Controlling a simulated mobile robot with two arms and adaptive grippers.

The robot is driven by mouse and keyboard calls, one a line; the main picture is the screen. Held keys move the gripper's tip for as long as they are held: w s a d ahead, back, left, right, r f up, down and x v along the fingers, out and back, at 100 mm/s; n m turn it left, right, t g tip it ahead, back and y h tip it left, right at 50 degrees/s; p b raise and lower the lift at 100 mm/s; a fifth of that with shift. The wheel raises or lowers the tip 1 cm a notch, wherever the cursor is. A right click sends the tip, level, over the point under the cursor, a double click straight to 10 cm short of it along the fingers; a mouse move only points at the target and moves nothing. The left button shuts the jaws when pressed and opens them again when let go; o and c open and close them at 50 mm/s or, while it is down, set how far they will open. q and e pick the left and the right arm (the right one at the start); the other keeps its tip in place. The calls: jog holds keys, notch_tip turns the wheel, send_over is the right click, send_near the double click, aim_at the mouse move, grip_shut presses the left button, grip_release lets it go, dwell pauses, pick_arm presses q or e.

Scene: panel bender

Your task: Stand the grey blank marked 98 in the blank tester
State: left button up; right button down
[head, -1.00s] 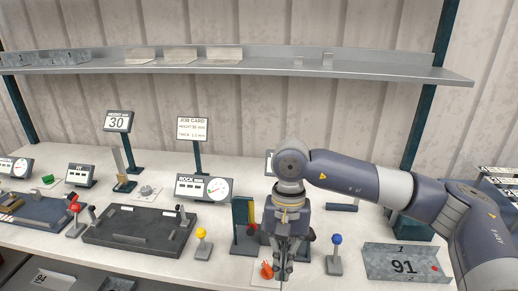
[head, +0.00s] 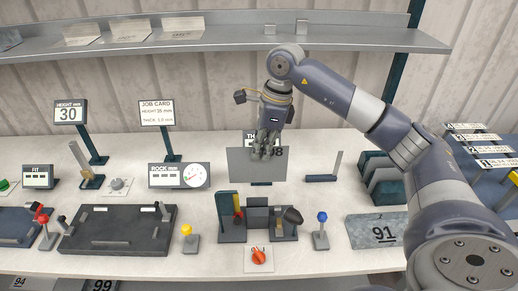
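A flat grey blank (head: 247,164) hangs upright from my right gripper (head: 266,152). The gripper is shut on its upper edge. The blank and the fixture appear apart. My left gripper is out of view.
An orange-red knob (head: 258,256) sits in front of the fixture. A yellow-topped post (head: 187,238) and a blue-topped post (head: 321,232) flank it. A dark tray (head: 118,230) lies left. A shelf (head: 200,47) runs above.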

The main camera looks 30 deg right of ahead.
aim_at(270, 166)
jog(key=b+x, duration=0.1)
jog(key=x, duration=0.2)
jog(key=b+x, duration=0.1)
jog(key=shift+s+d+f+b, duration=0.15)
jog(key=shift+d+f+b, duration=0.15)
jog(key=shift+d, duration=0.05)
jog(key=b+x, duration=0.1)
jog(key=x, duration=0.1)
jog(key=d+b+x, duration=0.1)
jog(key=b+x, duration=0.1)
jog(key=x, duration=0.1)
jog(key=s+b+x, duration=0.1)
jog(key=b+x, duration=0.1)
jog(key=x, duration=0.1)
jog(key=shift+w+d+f, duration=0.1)
jog(key=shift+d+f, duration=0.1)
jog(key=shift+f, duration=0.15)
pick_arm(q)
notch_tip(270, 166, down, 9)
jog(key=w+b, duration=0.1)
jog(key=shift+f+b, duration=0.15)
jog(key=shift+b, duration=0.15)
pick_arm(e)
jog(key=shift+x, duration=0.8)
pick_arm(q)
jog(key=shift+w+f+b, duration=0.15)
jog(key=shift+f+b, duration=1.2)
pick_arm(e)
jog(key=shift+d+f, duration=0.1)
jog(key=shift+f, duration=1.4)
